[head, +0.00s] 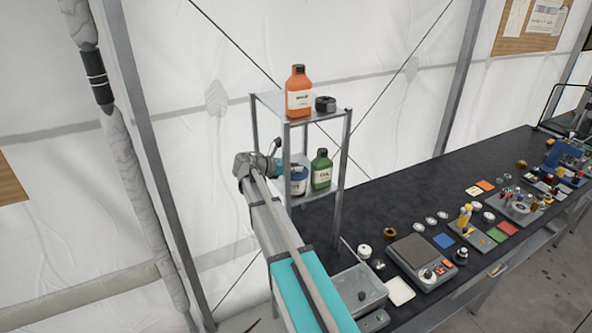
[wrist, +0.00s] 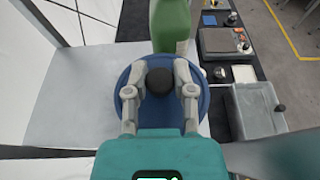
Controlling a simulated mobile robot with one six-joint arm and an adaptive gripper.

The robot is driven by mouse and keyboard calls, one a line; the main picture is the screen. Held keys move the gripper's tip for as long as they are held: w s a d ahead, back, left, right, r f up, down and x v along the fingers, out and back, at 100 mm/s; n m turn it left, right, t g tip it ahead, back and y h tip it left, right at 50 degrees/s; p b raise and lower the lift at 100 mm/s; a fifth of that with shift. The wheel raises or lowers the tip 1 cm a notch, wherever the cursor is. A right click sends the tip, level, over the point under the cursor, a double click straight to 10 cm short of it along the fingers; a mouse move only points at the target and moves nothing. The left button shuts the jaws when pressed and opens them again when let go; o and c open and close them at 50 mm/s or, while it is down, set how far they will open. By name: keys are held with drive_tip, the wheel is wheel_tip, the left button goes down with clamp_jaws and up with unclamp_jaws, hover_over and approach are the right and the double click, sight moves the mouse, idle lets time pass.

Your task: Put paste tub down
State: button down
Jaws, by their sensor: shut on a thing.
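The paste tub is the blue round tub with a pale label at the lower shelf level of the rack, seen in the head view (head: 298,181). In the wrist view its blue lid (wrist: 140,72) lies under my fingers, with a black knob in the middle. My gripper (wrist: 160,82) is shut on the tub, its fingers on both sides of the knob. In the head view my gripper reaches in from the left behind a rack post and is partly hidden. I cannot tell whether the tub's base touches the shelf.
A green bottle (head: 321,170) stands close beside the tub, also in the wrist view (wrist: 171,22). The rack's upper shelf (head: 268,99) holds an orange bottle (head: 299,93) and a black item (head: 325,104). Bare lower shelf (wrist: 75,105) shows left of the tub. A grey bin (wrist: 258,112) stands right.

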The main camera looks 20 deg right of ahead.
drive_tip(key=shift+w+f, duration=0.25)
drive_tip(key=shift+f, duration=0.1)
drive_tip(key=shift+s, duration=0.1)
drive_tip(key=shift+r, duration=0.1)
drive_tip(key=shift+c, duration=2.3)
unclamp_jaws()
drive_tip(key=p+v, duration=0.3)
drive_tip(key=v, duration=0.9)
